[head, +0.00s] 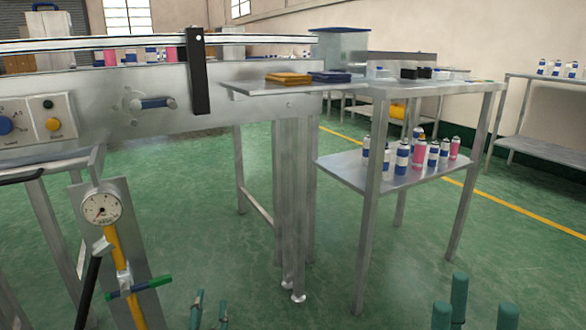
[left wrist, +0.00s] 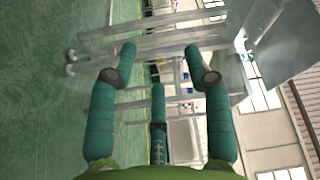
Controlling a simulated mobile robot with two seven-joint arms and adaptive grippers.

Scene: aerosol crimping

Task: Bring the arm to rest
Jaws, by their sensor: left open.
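My left gripper (head: 210,304) shows only its teal fingertips at the bottom edge of the head view, low and in front of the steel frame. In the left wrist view its padded fingers (left wrist: 161,62) are spread apart with nothing between them. My right gripper (head: 473,300) shows teal fingertips at the bottom right of the head view. They stand apart and point up, with no object seen between them. The rest of both arms is out of the head view.
A conveyor frame (head: 80,85) with a control panel (head: 31,122) stands at left. A gauge (head: 102,208) on a plate stands low left. A steel table (head: 435,87) carries several cans (head: 419,153) on its lower shelf. Green floor (head: 255,235) lies open between.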

